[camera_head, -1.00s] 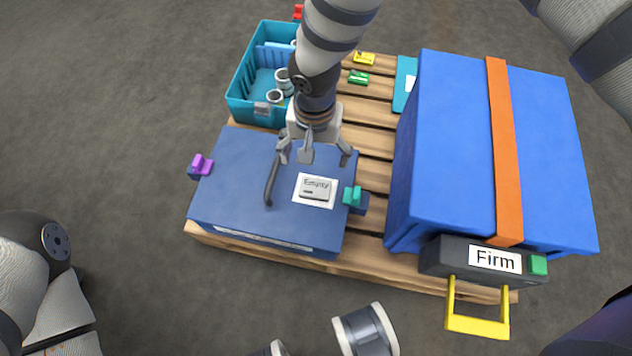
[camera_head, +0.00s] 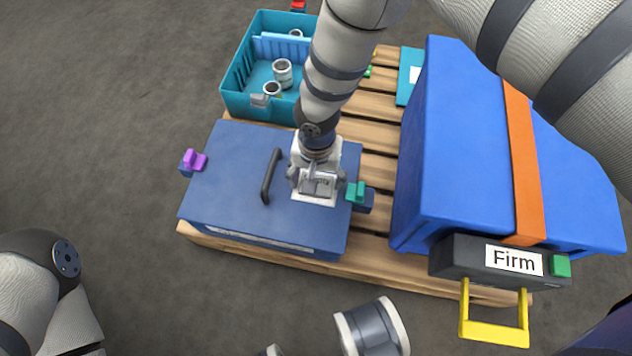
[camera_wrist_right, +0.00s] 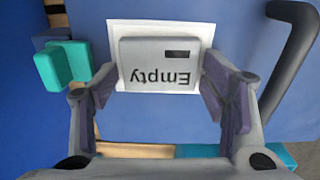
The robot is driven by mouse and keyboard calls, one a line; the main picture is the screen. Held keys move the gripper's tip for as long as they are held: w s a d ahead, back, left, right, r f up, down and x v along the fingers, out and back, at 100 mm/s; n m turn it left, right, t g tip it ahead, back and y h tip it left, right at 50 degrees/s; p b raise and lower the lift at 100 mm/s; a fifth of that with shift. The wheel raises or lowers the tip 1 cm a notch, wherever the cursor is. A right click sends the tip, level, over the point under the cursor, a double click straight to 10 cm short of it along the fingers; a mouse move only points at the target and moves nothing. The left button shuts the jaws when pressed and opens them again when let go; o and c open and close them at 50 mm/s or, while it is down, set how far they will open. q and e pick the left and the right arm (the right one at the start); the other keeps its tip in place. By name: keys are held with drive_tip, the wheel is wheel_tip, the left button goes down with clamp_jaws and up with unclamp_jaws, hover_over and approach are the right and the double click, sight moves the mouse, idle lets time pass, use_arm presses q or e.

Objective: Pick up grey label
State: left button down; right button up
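The grey label (camera_wrist_right: 160,60) is a raised grey plate reading "Empty". It lies on a white square (camera_wrist_right: 208,34) on the lid of the dark blue case (camera_head: 222,190). In the right wrist view its text is upside down. My right gripper (camera_wrist_right: 160,88) is open, with one finger close by each side of the label; I cannot tell if the pads touch it. In the head view my right gripper (camera_head: 318,188) is down over the label and hides most of it.
A black handle (camera_head: 270,176) stands beside the label. A teal clip (camera_head: 356,192) and a purple clip (camera_head: 194,160) are at the case's sides. A teal crate (camera_head: 236,88) with cups is behind. A large blue box (camera_head: 460,150) with an orange strap and "Firm" tag stands right.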

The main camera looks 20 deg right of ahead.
drive_tip(key=c, duration=0.5)
